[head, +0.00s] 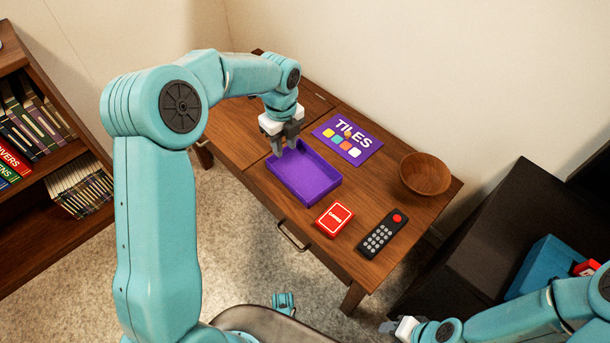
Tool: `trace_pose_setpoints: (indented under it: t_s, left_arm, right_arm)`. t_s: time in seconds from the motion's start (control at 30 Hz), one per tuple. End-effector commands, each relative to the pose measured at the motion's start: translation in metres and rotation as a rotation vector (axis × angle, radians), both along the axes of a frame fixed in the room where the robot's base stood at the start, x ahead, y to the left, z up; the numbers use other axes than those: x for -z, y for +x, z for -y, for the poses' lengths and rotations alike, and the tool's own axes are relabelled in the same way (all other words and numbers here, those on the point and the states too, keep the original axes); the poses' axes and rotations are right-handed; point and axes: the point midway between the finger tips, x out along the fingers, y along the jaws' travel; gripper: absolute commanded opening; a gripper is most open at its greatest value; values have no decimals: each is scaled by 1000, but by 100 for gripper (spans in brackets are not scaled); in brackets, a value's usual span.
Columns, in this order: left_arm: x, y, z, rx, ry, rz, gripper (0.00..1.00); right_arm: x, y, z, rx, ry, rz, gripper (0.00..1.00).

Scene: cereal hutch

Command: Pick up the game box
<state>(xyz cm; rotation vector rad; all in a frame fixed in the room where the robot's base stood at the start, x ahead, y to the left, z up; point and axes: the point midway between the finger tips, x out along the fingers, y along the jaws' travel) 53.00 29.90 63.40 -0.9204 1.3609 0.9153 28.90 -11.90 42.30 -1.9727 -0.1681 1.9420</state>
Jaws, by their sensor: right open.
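The open purple game box bottom (303,190) sits on the wooden desk and looks empty. A flat purple piece with "TILES" and coloured squares printed on it (347,138), seemingly its lid, lies just behind and to the right. My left gripper (284,149) points down at the box's far left corner, with its fingertips at or just above the rim. I cannot tell whether it touches or grips the wall. My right gripper (392,327) is open and low at the bottom of the view, away from the desk.
A red card box (334,219), a black remote (381,234) and a wooden bowl (425,174) stand on the desk (255,150). A bookshelf (50,165) is at left. A dark cabinet (478,232) with a blue bin (535,265) is at right.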

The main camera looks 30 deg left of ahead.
Motion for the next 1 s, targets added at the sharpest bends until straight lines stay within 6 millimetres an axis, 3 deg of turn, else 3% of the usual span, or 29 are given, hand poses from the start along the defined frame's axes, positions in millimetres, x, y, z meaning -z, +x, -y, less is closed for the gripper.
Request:
trace_pose_setpoints:
  t_s: [0.1,0.3,0.67,0.9,1.0]
  left_arm:
    - [33,-8,2,1,-2,-4,33]
    - [77,-15,4,2,-3,-5,33]
    - [110,-15,3,4,-3,-6,33]
    - [148,-13,1,3,-4,-6,33]
    - [150,-12,1,4,-4,-4,33]
  right_arm:
    - [13,0,0,2,0,-2,43]
    - [27,0,0,1,0,-1,43]
    - [39,0,0,1,0,0,43]
    - [57,3,3,13,-2,4,43]
    - [56,4,4,16,-2,6,43]
